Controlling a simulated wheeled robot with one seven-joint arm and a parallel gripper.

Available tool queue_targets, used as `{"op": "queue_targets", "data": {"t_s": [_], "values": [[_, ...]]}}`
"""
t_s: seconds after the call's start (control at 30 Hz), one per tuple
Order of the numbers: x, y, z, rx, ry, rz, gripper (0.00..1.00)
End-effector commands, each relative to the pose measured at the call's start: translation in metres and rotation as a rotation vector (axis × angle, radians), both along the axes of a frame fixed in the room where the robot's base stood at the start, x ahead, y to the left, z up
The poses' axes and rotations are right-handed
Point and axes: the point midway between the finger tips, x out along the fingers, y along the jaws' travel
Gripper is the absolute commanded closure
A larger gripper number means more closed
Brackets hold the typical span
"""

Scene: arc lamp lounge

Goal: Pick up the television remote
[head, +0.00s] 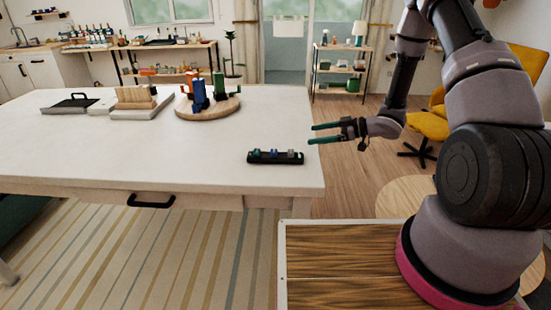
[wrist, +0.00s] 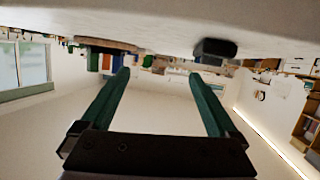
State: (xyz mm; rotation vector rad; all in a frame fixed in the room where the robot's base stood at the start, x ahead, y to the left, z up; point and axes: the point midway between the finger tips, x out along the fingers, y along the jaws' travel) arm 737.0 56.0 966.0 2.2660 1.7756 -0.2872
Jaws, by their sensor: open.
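A long low black object (head: 275,157) lies near the right end of the white table (head: 80,150), with small bluish and greenish parts on top. It may be the television remote, but I cannot tell for sure. In the wrist view, which is upside down, a dark blocky thing (wrist: 215,48), probably the same object, rests on the table surface. My gripper (head: 312,134) has green fingers and is open and empty. It is level, just off the table's right edge, to the right of the black object and apart from it. Both fingers (wrist: 159,74) show in the wrist view.
A round wooden board (head: 225,108) with blue, green and orange upright things stands farther back on the table. A wooden rack on a pale board (head: 137,100) and a dark tray (head: 68,104) are to its left. A yellow chair (head: 432,125) stands behind my arm. The table's front middle is clear.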

Motion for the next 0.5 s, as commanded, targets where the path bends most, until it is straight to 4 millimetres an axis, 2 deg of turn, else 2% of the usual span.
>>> {"op": "queue_targets", "data": {"t_s": [0.03,0.2,0.33,0.5], "values": [[-0.017,0.004,-0.015,0.044,0.021,0.055,0.05],[-0.053,0.01,-0.032,0.142,0.046,0.173,0.05],[-0.062,0.019,-0.036,0.168,0.054,0.204,0.05],[-0.062,0.047,-0.04,0.17,0.053,0.208,0.05]]}}
